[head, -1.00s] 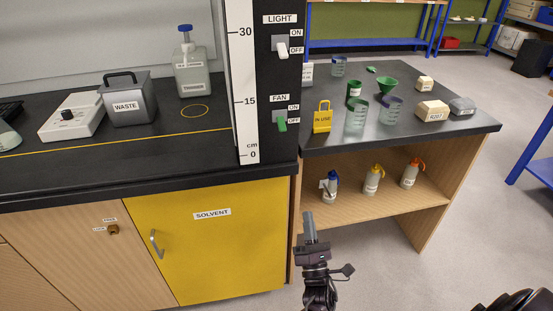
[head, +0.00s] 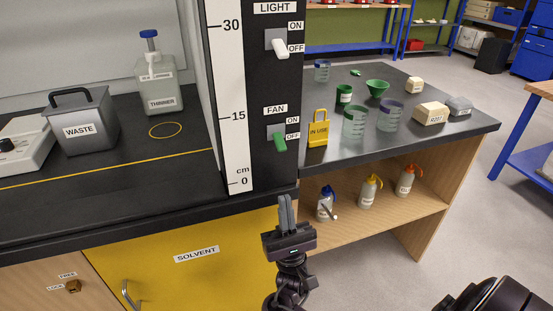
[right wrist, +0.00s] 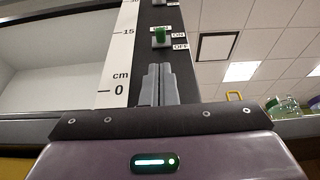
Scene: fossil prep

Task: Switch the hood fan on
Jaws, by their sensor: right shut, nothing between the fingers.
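The fan switch (head: 279,139) is a green toggle on the black hood post, under the FAN label, with ON above and OFF below. Its lever points down toward OFF. In the right wrist view the green switch (right wrist: 160,36) shows above my fingertips. My right gripper (head: 286,205) is shut and empty, pointing up, below the switch and apart from it. It also shows in the right wrist view (right wrist: 158,72). My left gripper is not in view.
The white light switch (head: 278,44) sits above on the same post, lever down by OFF. A yellow IN USE tag (head: 318,130) stands just right of the post. The worktop edge and yellow solvent cabinet (head: 200,262) lie left of my right gripper.

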